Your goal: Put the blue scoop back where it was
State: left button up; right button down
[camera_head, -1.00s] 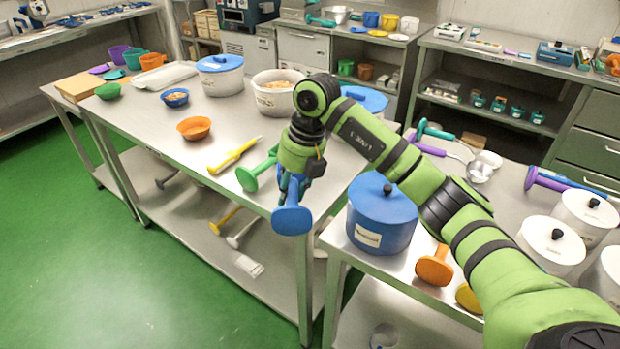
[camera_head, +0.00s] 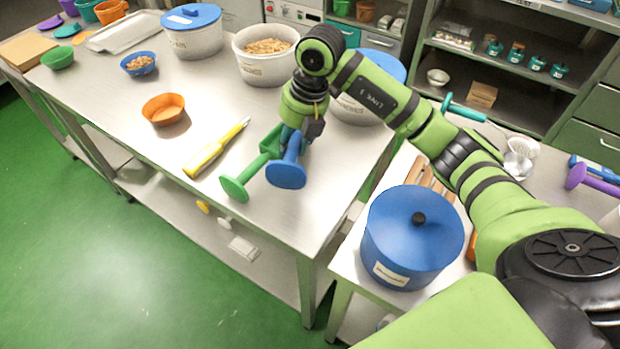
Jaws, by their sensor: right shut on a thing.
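The blue scoop (camera_head: 287,174) hangs from my right gripper (camera_head: 298,134), with its round blue end towards the camera. The gripper is shut on its handle, which is partly hidden by the fingers. The scoop is over the front right part of the long steel table (camera_head: 210,125); I cannot tell whether it touches the top. A green tool (camera_head: 240,182) of similar shape lies just left of it, close to or touching it. My left gripper is out of view.
A yellow-handled tool (camera_head: 215,150) lies left of the green one. An orange bowl (camera_head: 164,109), a tub of nuts (camera_head: 262,68) and a blue-lidded pot (camera_head: 385,65) stand farther back. A blue pot (camera_head: 412,238) stands on the nearer right table. Bare steel surrounds the yellow-handled tool.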

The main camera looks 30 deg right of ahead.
jog(key=s+f, duration=0.1)
jog(key=s, duration=0.1)
jog(key=s+f+p, duration=0.1)
jog(key=s, duration=0.1)
jog(key=s+f, duration=0.1)
jog(key=shift+s+d+f+p, duration=0.3)
jog(key=shift+s+d+p, duration=0.1)
jog(key=shift+s+f, duration=0.15)
jog(key=shift+s, duration=0.1)
jog(key=shift+s+f, duration=0.1)
jog(key=shift+f, duration=0.2)
jog(key=x, duration=0.1)
jog(key=p+x, duration=0.1)
jog(key=x, duration=0.1)
jog(key=shift+s+d+f, duration=0.1)
jog(key=shift+d+f, duration=0.1)
jog(key=shift+d, duration=0.05)
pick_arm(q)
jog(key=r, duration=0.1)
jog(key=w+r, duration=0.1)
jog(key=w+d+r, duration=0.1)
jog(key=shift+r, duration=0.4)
pick_arm(e)
jog(key=shift+f, duration=0.15)
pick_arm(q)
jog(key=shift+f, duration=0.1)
